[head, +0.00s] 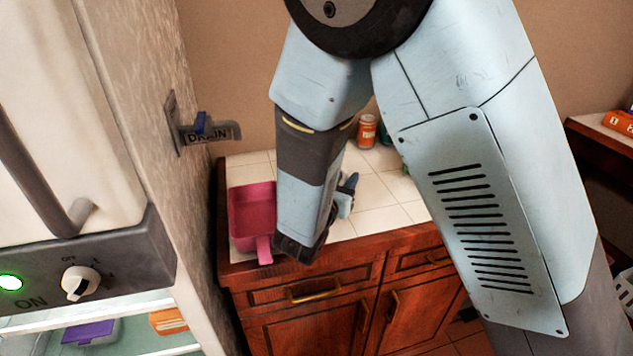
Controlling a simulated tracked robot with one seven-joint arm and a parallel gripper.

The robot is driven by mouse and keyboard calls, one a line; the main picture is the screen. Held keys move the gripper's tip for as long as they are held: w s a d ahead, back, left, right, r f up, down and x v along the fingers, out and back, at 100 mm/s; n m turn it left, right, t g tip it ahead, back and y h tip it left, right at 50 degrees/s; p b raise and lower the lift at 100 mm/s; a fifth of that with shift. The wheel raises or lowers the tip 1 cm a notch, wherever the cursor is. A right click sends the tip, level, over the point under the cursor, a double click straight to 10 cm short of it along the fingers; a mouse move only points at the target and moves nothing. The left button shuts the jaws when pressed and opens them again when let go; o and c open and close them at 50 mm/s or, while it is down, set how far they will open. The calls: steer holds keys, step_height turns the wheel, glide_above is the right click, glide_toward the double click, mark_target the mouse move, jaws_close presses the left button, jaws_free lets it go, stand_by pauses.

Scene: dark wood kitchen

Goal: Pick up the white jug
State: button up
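I cannot make out a white jug in the head view; my arm covers the middle of the counter. My gripper end (302,246) is low over the counter's front edge, just right of a pink pan-like container (253,212). Its fingers cannot be made out, so I cannot tell whether it is open or holds anything. A small blue-grey shape (347,196) shows just right of my forearm; I cannot tell what it is.
The white tiled counter (385,220) has bare tiles right of my forearm. An orange jar (367,131) stands at its back. A wall with a drain lever (210,132) and a white appliance (75,240) bound the left. Wooden cabinets (320,315) are below.

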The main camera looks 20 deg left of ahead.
jaws_close()
stand_by(1.1)
